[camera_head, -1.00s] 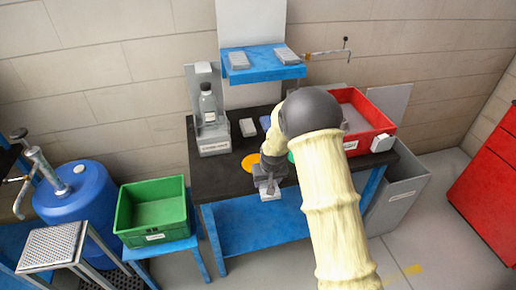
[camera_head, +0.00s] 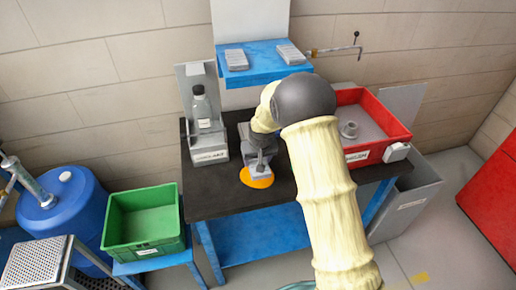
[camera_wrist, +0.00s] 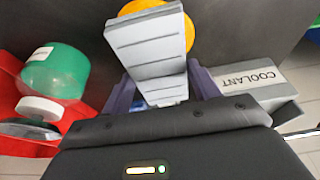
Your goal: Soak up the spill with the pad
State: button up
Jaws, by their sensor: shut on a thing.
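The spill is a flat orange patch (camera_head: 268,182) on the dark bench top, near its front edge. It also shows behind the pad in the wrist view (camera_wrist: 190,32). My gripper (camera_head: 260,168) is shut on the pale grey pad (camera_head: 257,180), which shows large with crosswise grooves in the wrist view (camera_wrist: 150,48). The pad is over the spill and hides part of it; orange shows around it. I cannot tell whether the pad touches the bench. The fingers (camera_wrist: 162,88) hold the pad's near end.
A clear bottle (camera_head: 201,107) stands in a grey holder at the bench's left. A red tray (camera_head: 398,127) with a grey fitting (camera_head: 349,130) is at the right. A green bin (camera_head: 143,247) stands left.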

jog(key=shift+w, duration=0.5)
jog(key=shift+s, duration=0.1)
jog(key=shift+r, duration=0.1)
jog(key=shift+f+b, duration=1.9)
jog(key=shift+f, duration=1.05)
jog(key=shift+f+b, duration=0.3)
jog(key=shift+f, duration=0.25)
dwell(3.1)
